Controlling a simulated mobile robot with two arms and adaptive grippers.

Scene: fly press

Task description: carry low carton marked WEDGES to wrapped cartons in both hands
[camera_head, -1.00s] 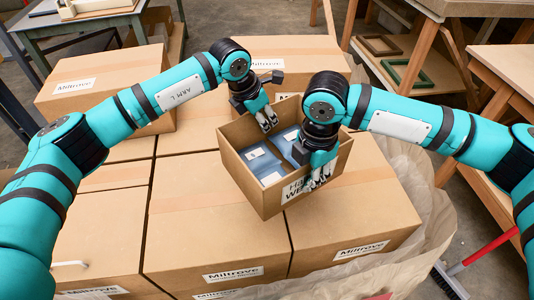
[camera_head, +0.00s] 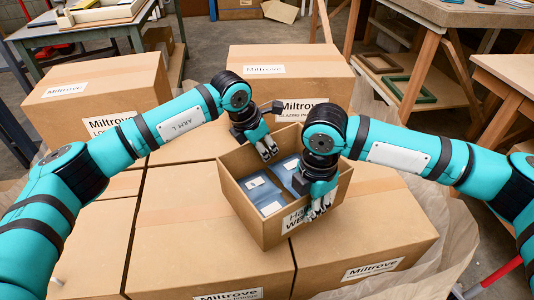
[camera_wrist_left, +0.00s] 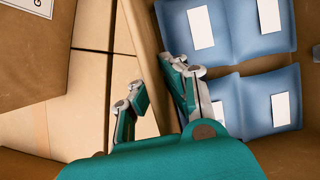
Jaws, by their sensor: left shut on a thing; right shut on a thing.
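The low open carton (camera_head: 262,217), its label partly hidden but showing "WE", is held between my two grippers, above or on the wrapped cartons (camera_head: 190,240); I cannot tell if it touches them. Blue packets with white labels (camera_head: 265,193) lie inside it. My left gripper (camera_head: 268,150) is shut on its far wall, one finger inside and one outside. In the left wrist view the carton's wall (camera_wrist_left: 155,60) runs between the fingers (camera_wrist_left: 160,100). My right gripper (camera_head: 318,208) is shut on its near right wall.
Taller cartons marked Miltrove (camera_head: 95,95) stand behind on the left, with another (camera_head: 290,75) at the back centre. A wooden bench (camera_head: 505,75) stands at the right, and a red-handled brush (camera_head: 495,278) lies at the lower right.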

